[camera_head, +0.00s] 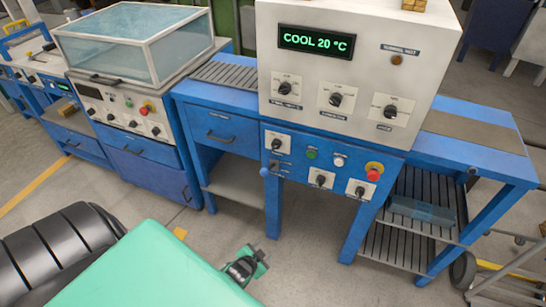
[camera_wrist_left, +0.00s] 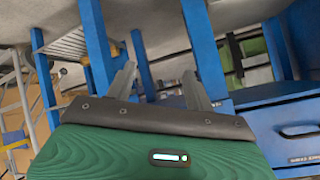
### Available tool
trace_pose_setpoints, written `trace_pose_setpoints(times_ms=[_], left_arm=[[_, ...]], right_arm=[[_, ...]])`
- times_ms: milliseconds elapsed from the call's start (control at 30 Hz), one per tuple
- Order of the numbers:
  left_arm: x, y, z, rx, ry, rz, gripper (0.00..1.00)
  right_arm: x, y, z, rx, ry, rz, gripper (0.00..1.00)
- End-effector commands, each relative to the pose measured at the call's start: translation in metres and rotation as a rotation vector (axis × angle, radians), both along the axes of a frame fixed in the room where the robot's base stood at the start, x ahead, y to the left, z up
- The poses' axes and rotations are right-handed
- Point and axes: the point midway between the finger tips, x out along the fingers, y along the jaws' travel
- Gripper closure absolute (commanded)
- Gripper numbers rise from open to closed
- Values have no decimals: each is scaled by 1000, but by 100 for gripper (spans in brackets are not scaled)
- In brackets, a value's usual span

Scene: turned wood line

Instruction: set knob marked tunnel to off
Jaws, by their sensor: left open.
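The cream control box of the blue machine carries three black knobs on white plates. The left knob (camera_head: 285,88) has a label that appears to begin with "tunnel"; its pointer setting is too small to read. The middle knob (camera_head: 335,99) and right knob (camera_head: 390,111) sit beside it. The green display (camera_head: 317,41) above reads "COOL 20 °C". My left gripper (camera_head: 246,267) is low in front of the machine, well below and apart from the knobs. In the left wrist view its two fingers (camera_wrist_left: 160,88) are spread with nothing between them. My right gripper is not in view.
A lower blue panel has more knobs (camera_head: 320,180), a green button (camera_head: 311,154) and a red stop button (camera_head: 374,171). A conveyor belt (camera_head: 470,130) leaves at right. A glass-covered machine (camera_head: 135,45) stands at left. Bare floor lies in front.

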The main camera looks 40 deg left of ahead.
Motion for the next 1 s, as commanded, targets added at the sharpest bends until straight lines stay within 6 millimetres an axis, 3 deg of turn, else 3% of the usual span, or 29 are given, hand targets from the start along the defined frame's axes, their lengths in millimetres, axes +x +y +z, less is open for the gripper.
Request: trace_pose_setpoints(times_ms=[33, 100, 200, 300, 400, 500, 667, 1000], left_arm=[[26, 13, 29, 39, -88, 0, 46], [53, 30, 78, 102, -201, -2, 46], [79, 51, 147, 192, -348, 1, 46], [90, 66, 205, 272, -459, 8, 46], [93, 76, 245, 328, -533, 15, 46], [94, 80, 266, 360, -570, 18, 46], [103, 83, 274, 370, -583, 20, 46], [158, 96, 274, 367, -580, 21, 46]], right_arm=[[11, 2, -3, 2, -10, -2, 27], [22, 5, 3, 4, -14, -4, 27], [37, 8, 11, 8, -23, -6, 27], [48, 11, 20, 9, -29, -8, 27], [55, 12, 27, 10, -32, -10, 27], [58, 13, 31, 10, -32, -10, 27], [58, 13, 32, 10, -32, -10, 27], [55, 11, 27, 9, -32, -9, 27]])
